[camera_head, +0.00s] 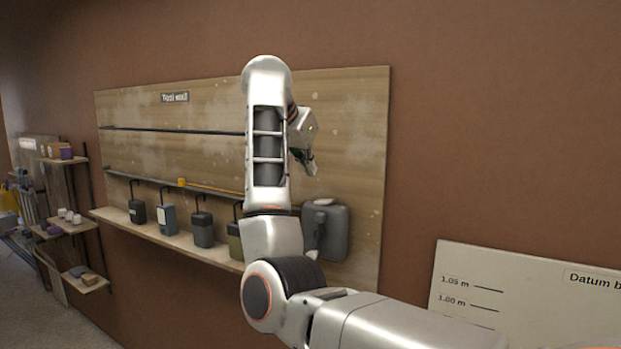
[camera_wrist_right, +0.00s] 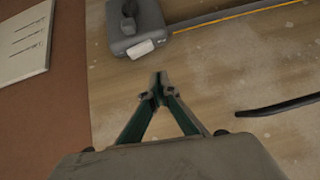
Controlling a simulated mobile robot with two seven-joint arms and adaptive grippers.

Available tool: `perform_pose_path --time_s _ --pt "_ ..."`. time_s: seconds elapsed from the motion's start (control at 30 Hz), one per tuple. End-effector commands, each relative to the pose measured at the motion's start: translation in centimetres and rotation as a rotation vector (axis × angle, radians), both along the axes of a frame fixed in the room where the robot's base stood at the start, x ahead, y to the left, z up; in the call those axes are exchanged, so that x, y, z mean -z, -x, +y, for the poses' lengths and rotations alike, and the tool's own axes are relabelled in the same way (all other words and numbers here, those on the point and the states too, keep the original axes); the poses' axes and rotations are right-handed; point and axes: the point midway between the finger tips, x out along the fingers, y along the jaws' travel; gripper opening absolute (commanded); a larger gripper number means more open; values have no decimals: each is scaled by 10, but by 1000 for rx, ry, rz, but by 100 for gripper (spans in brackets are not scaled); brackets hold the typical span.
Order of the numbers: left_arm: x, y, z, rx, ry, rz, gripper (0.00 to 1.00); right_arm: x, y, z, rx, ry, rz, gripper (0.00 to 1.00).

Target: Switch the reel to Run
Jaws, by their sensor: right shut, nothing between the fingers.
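The reel (camera_head: 335,235) is a grey rounded case on the right end of the wooden board, partly hidden behind my right arm. In the right wrist view the reel (camera_wrist_right: 118,28) sits at the top, with a dark raised knob or lever (camera_wrist_right: 129,12) and a small white label (camera_wrist_right: 141,48). I cannot read the label or the setting. My right gripper (camera_head: 311,170) is in front of the board, above the reel. Its fingertips (camera_wrist_right: 160,80) are together and empty, apart from the reel. My left gripper is not in view.
A shelf (camera_head: 160,233) along the board's lower edge holds several dark canisters (camera_head: 203,230). An orange line (camera_wrist_right: 240,15) runs along the board from the reel. A black rail (camera_wrist_right: 280,106) crosses higher up. A marked white panel (camera_head: 500,300) is at lower right.

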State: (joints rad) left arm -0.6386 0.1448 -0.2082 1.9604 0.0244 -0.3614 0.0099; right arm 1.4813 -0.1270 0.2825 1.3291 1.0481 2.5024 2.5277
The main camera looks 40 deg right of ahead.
Motion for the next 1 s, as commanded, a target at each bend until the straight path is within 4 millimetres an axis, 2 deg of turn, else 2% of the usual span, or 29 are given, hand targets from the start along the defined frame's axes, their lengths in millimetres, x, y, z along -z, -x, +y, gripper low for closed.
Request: perform_pose_path --time_s 0.03,0.2,0.4,1.0 --pt "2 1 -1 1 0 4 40 -9 1 8 -1 0 -4 0" --pt "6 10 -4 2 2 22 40 -31 6 30 0 0 -3 0" --pt "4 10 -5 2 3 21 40 -45 8 45 1 0 -2 0" --pt "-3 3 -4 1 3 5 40 -47 9 48 4 0 -1 0"
